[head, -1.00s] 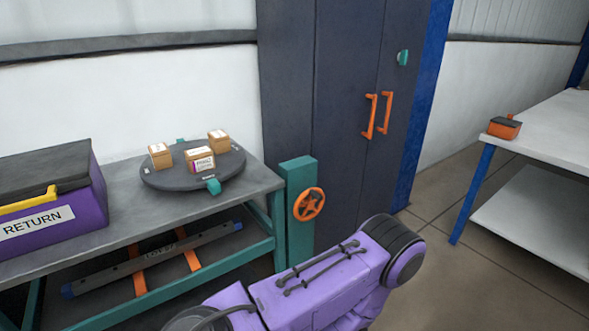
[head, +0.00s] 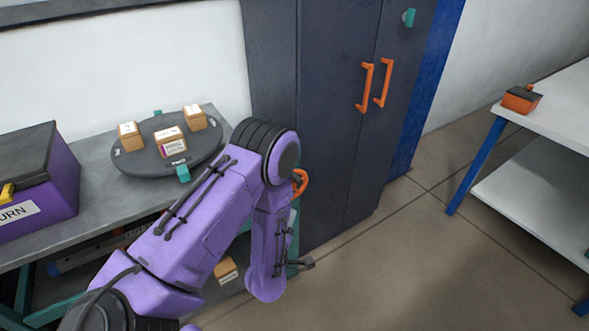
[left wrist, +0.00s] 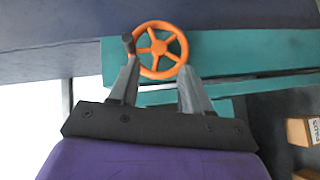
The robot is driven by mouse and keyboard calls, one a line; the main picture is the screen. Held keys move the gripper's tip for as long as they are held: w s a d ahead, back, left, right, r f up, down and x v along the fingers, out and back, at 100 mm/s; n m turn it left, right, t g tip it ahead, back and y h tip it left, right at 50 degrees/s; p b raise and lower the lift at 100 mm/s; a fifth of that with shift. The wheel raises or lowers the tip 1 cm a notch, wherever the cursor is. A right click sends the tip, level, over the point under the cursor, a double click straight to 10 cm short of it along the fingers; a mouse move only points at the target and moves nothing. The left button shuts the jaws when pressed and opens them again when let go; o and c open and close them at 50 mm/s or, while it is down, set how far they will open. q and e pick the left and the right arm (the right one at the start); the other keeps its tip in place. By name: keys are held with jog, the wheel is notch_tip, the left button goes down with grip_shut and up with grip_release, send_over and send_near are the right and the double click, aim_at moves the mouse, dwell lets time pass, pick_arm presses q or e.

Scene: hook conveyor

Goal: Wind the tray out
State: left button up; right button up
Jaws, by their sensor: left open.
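The orange handwheel (head: 301,182) sits on a teal post beside the dark cabinet, and my arm covers part of it in the head view. In the left wrist view the whole spoked wheel (left wrist: 157,49) shows, with a dark crank knob (left wrist: 128,42) on its left rim. My left gripper (left wrist: 159,66) is open and empty, pointing at the wheel. Its left fingertip appears close to the knob; I cannot tell whether they touch. In the head view the left gripper (head: 307,263) is mostly hidden by my forearm. I cannot clearly identify the tray. My right gripper is not in view.
A round dark turntable (head: 125,165) with three small boxes stands on the grey bench (head: 85,220). A purple RETURN box (head: 60,185) is at left. A cardboard box (head: 226,270) shows low by my arm. The white table (head: 560,115) is at right; the floor between is clear.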

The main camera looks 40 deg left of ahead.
aim_at(297, 183)
pick_arm(q)
jog(key=w+a+r+n, duration=0.1)
jog(key=w, duration=0.3)
jog(key=w+a+r+p, duration=0.1)
jog(key=w+a, duration=0.1)
jog(key=w, duration=0.1)
jog(key=w+a+r+n+t+y+p, duration=0.1)
jog(key=w+a+r, duration=0.1)
jog(key=w, duration=0.2)
jog(key=shift+w+n, duration=0.3)
jog(key=shift+w, duration=0.05)
grip_shut()
jog(key=shift+d+f, duration=0.1)
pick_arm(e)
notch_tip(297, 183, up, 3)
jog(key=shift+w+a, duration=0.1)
